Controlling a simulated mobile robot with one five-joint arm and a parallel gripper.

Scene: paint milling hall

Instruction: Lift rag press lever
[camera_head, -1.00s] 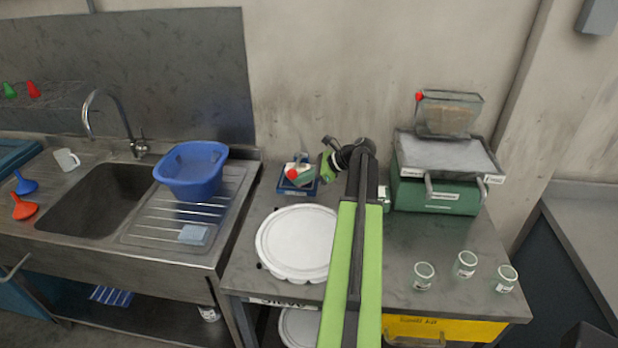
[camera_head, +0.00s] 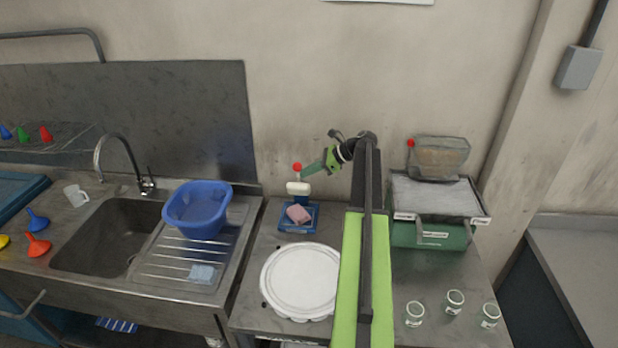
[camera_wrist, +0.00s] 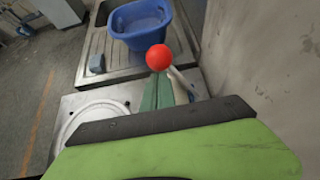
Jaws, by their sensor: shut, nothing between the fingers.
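The rag press stands at the back of the bench, with a blue tray base (camera_head: 285,224) and a pink rag (camera_head: 299,214) lying in it. Its white press plate (camera_head: 298,188) is raised clear above the rag. The lever's red ball knob (camera_head: 297,167) is at the top; it also shows in the wrist view (camera_wrist: 159,57), beside a pale rod (camera_wrist: 183,82). My gripper (camera_head: 304,174) is shut and empty, its tips right at the knob. In the wrist view, my gripper (camera_wrist: 158,77) reaches up to the ball; whether they touch is unclear.
A round white lid (camera_head: 301,281) lies in front of the press. A green machine (camera_head: 430,236) with a tray and clear hopper stands at right, with several small jars (camera_head: 454,302) before it. The sink with a blue basin (camera_head: 197,212) is at left.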

